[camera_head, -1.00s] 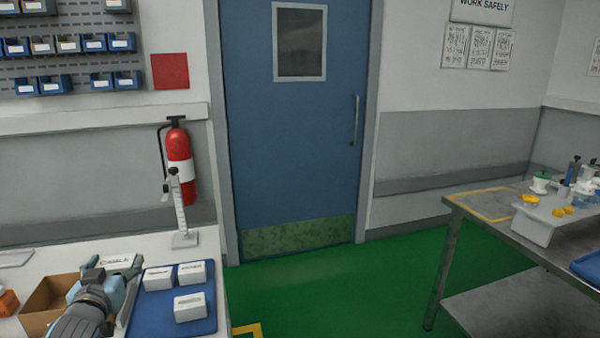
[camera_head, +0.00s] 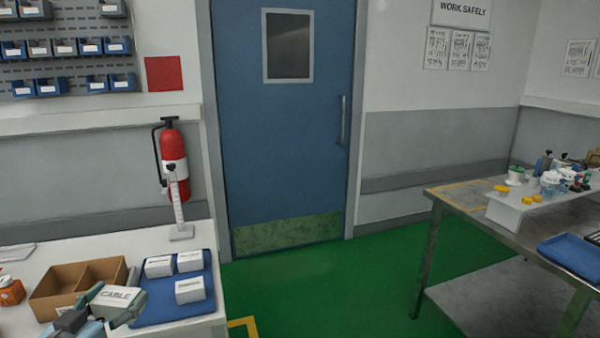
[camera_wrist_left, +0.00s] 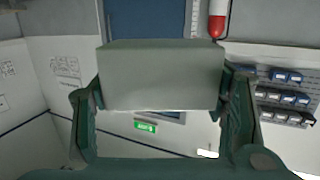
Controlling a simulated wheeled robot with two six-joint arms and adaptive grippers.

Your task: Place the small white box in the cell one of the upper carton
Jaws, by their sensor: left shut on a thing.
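My left gripper (camera_head: 112,306) is shut on a small white box marked CABLE (camera_head: 117,298). It holds the box above the near part of the left table, in front of the blue tray. In the left wrist view the box (camera_wrist_left: 160,78) sits between the two fingers and fills the middle. A brown open carton (camera_head: 78,284) with a divider stands on the table just behind and left of the gripper. Its near right part is hidden by the gripper. Whether it is the upper carton, I cannot tell. My right gripper is not in view.
A blue tray (camera_head: 178,310) right of the carton holds three white boxes (camera_head: 190,290). An orange item (camera_head: 10,291) lies at the left. A height gauge (camera_head: 178,205) stands at the back of the table. A steel table (camera_head: 450,197) with assorted parts is at the right.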

